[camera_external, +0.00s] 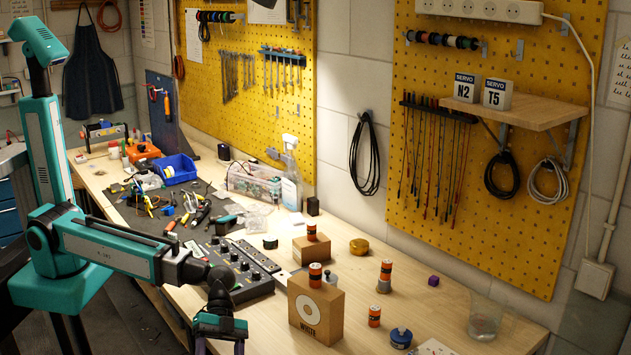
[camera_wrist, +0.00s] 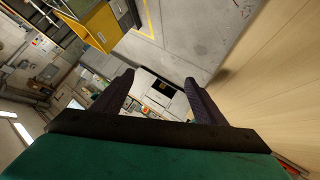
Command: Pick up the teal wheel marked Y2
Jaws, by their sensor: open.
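I cannot pick out a teal wheel with a readable Y2 mark. A small round blue piece (camera_external: 401,338) lies near the front edge of the bench in the external view; no marking on it can be read. A small dark round piece (camera_external: 270,243) lies farther back, beside the black control panel. My gripper (camera_external: 220,344) is at the bottom of the external view, by the bench's front edge and left of the cardboard box. In the wrist view my gripper (camera_wrist: 159,80) has its two dark fingers apart with nothing between them.
A cardboard box marked WHITE (camera_external: 318,307) bears an orange-and-black cylinder (camera_external: 315,273). The black control panel (camera_external: 228,265) lies left. Bare wood shows between them.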

